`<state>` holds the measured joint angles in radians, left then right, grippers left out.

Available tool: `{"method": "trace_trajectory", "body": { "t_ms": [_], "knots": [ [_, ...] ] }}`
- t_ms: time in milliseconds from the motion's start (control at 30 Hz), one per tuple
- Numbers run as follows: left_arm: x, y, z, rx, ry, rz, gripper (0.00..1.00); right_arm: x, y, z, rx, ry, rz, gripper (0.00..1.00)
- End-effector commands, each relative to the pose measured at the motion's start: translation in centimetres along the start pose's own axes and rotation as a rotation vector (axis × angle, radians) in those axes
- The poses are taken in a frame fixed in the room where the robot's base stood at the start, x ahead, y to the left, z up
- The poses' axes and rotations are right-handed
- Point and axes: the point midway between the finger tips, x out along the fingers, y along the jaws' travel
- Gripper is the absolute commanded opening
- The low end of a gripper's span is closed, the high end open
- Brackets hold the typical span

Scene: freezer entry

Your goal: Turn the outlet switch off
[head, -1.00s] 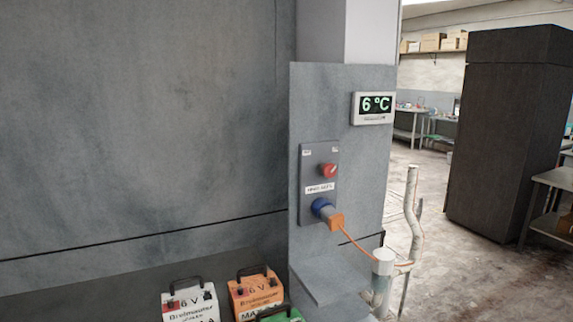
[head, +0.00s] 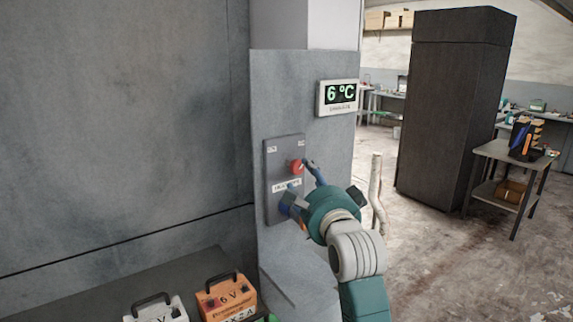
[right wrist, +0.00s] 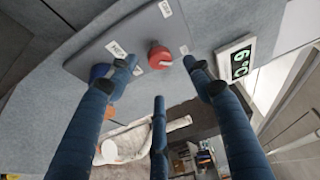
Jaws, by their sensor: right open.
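The outlet switch is a round red knob (head: 297,167) on a grey outlet panel (head: 271,190) fixed to the wall post. My right gripper (head: 303,186) is open in front of the panel, close to the knob, and partly hides the plug area below it. In the right wrist view the red knob (right wrist: 159,55) lies between the tips of two spread fingers of my right gripper (right wrist: 159,78), with a third finger below. No finger clearly touches it. The blue socket (right wrist: 98,73) shows beside the left finger. My left gripper is not in view.
A 6 °C display (head: 338,96) hangs up and right of the panel. Battery boxes, one white (head: 160,309) and one orange (head: 226,298), stand at the lower left. A dark cabinet (head: 453,110) and a metal table (head: 512,153) stand farther back, with open floor before them.

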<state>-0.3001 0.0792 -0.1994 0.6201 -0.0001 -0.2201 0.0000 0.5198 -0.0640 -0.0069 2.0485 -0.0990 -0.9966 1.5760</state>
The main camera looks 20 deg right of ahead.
Motion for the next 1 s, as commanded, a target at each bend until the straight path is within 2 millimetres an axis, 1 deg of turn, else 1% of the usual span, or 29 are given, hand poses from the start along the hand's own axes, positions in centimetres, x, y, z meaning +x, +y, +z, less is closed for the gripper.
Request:
{"method": "trace_trajectory", "body": {
  "t_ms": [33, 200, 400, 500, 600, 867, 900, 967, 1000],
  "knots": [
    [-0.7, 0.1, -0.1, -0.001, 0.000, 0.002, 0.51, 0.9, -0.3, 0.0, -0.003, 0.000, 0.003, 0.51],
    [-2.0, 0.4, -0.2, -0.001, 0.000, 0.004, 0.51, 4.3, -0.4, 0.0, -0.006, -0.001, 0.003, 0.51],
    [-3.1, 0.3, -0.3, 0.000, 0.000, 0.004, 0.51, 7.5, -0.3, 0.1, -0.004, -0.001, 0.002, 0.51],
    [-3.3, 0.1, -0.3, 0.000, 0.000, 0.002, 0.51, 8.4, -0.1, 0.1, -0.004, -0.002, 0.001, 0.51],
    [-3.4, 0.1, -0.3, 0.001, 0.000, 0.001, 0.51, 8.9, -0.1, 0.1, -0.003, -0.002, 0.000, 0.51],
    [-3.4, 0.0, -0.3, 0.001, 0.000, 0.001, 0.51, 9.0, 0.0, 0.1, -0.003, -0.001, 0.000, 0.51],
    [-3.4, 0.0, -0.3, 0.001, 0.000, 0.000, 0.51, 9.0, 0.0, 0.1, -0.003, -0.001, 0.000, 0.47],
    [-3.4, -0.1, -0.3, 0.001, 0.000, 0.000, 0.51, 9.0, 0.0, 0.1, -0.003, -0.001, 0.000, 0.35],
    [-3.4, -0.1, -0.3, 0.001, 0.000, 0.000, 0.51, 9.0, 0.0, 0.1, -0.003, -0.001, 0.000, 0.27]
  ]
}}
